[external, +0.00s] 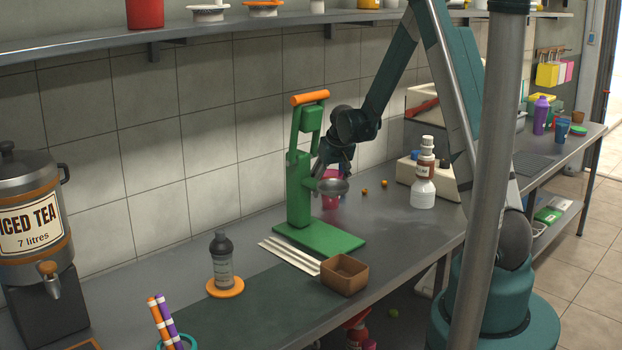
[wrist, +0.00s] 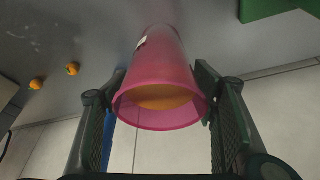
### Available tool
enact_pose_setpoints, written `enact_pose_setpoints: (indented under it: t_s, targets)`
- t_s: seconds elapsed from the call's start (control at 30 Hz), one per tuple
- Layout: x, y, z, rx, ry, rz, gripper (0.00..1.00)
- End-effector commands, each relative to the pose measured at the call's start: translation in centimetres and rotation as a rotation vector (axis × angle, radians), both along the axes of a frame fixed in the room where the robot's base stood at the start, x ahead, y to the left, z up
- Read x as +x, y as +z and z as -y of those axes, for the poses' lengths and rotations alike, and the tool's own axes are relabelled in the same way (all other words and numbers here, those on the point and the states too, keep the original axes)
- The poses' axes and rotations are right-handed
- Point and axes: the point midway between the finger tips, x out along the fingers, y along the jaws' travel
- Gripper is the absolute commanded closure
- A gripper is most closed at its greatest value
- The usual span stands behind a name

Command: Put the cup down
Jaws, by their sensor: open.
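The pink translucent cup (wrist: 165,65) is between my gripper's fingers in the wrist view, its rim towards the camera and orange liquid inside. Its base appears to rest on the grey counter. My gripper (wrist: 160,78) is open around the cup, one finger on each side. The right finger is very close to the cup wall; I cannot tell whether it touches. In the external view the fingers are partly hidden by the press.
Two small orange fruits (external: 384,183) lie right of the cup. A white bottle with a brown top (external: 424,180) stands farther right. A brown box (external: 344,280), a dark bottle (external: 222,262) and an iced tea dispenser (external: 30,215) stand towards the front left. The tiled wall is behind.

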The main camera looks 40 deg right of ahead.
Motion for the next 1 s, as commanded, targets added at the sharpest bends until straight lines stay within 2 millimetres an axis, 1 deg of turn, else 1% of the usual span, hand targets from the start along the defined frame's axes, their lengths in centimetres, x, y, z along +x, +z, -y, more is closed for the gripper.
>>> enact_pose_setpoints:
  t_s: [0.7, 1.0]
  targets:
    - [-2.8, 7.4, -1.2, 0.0, 0.0, 0.0, 0.41]
    - [-3.7, 9.7, -1.6, 0.0, 0.0, 0.0, 0.41]
